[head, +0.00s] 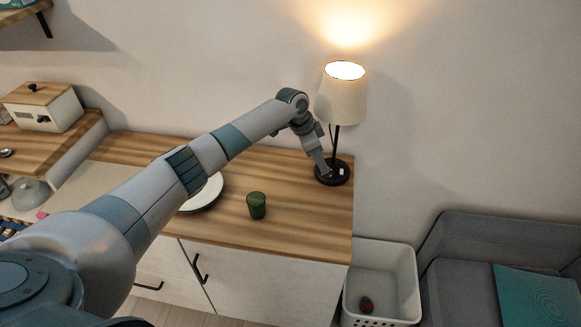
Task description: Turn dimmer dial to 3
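A lit table lamp with a cream shade (341,98) and a dark stem stands at the back right of the wooden cabinet top (285,215). Its round black base (337,176) has a small white mark on its right part. The dial itself is too small to make out. My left gripper (325,172) reaches in from the left and points down at the left part of the lamp base. Its fingertips are at or just above the base; I cannot tell if they touch it or whether they are open. My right gripper is not in view.
A dark green cup (257,205) and a white plate (204,195), partly hidden by my arm, stand on the cabinet top. A white basket (383,272) and a grey sofa (465,265) are at the right. A cream box (43,107) sits at the left.

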